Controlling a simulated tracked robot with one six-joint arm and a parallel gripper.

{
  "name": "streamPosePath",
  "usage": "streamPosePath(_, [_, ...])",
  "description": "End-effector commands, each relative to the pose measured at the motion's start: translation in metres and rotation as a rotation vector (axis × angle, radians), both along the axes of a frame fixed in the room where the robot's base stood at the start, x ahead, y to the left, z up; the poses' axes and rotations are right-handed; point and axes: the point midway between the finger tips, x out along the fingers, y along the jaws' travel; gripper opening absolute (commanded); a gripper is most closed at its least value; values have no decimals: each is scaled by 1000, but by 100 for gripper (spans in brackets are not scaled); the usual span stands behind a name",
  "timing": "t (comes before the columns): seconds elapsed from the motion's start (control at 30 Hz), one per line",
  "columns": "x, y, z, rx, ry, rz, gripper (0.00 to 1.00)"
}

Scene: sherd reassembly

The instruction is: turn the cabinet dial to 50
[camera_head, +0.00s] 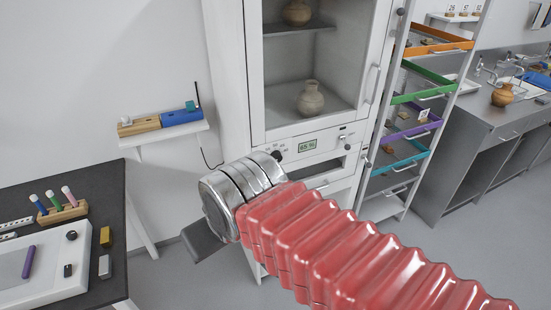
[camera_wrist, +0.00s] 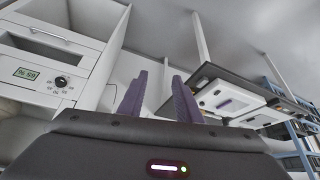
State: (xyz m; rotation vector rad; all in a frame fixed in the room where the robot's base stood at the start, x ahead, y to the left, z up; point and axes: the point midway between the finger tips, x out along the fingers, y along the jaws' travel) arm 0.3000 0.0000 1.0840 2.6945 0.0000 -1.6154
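The cabinet (camera_head: 255,75) is tall and white, with glass-fronted shelves. Its small green display (camera_head: 307,145) reads about 65 %. The dial (camera_head: 277,155) is a dark round knob left of the display, just beyond my metal wrist. In the wrist view, which shows the cabinet upside down, the dial (camera_wrist: 61,82) is at the left beside the display (camera_wrist: 26,74). My gripper (camera_head: 203,242) points down and left, away from the dial. In the wrist view its two purple fingers (camera_wrist: 160,80) are apart with nothing between them. The dial's pointer is too small to read.
A dark table (camera_head: 115,235) with a white device and pen rack stands at the left. A wall shelf (camera_head: 165,133) holds wooden and blue blocks. A rack with coloured trays (camera_head: 430,47) stands right of the cabinet. Grey floor is clear below my gripper.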

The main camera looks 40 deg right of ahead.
Motion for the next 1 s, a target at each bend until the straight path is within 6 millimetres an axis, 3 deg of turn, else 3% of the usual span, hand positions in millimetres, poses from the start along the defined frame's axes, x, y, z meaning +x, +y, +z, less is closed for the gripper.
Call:
streamPosePath(0.3, [0,0,0,0,0,0,32])
streamPosePath(0.57, [17,-11,-4,-20,-26,-24,49])
streamPosePath(0.77, [63,-50,-14,-84,-106,-85,49])
streamPosePath(1.0, [118,-115,-33,-176,-224,-143,49])
